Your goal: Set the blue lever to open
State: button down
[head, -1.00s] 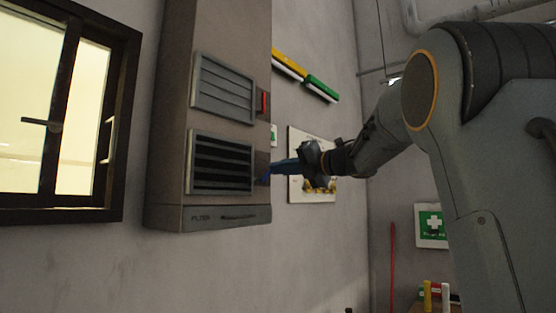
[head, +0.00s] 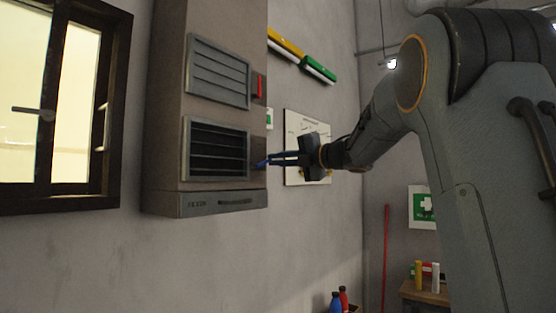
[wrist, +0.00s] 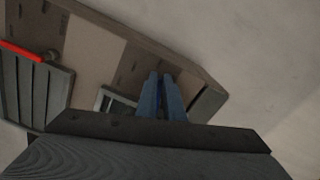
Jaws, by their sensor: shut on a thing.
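A tall brown-grey cabinet on the wall carries two slatted vents. The lower vent (head: 217,149) shows dark gaps between its slats. The blue lever (head: 260,164) is at the cabinet's right side, beside the lower vent, and only a small part of it shows. My gripper (head: 274,159) reaches in from the right with its blue fingers at the lever. In the wrist view my gripper (wrist: 161,84) has its two blue fingers close together against the cabinet's side, shut on the lever, which is mostly hidden between them.
The upper vent (head: 218,71) has a red lever (head: 257,85) beside it, which also shows in the wrist view (wrist: 20,50). A window (head: 60,110) is at left. A white board (head: 307,130) hangs behind my gripper. Bottles (head: 338,301) stand low, below the cabinet.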

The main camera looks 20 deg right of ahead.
jog(key=c, duration=1.9)
grip_release()
jog(key=shift+o, duration=0.2)
jog(key=b+v, duration=0.3)
jog(key=v, duration=0.4)
jog(key=shift+s+d, duration=0.25)
jog(key=shift+d, duration=0.05)
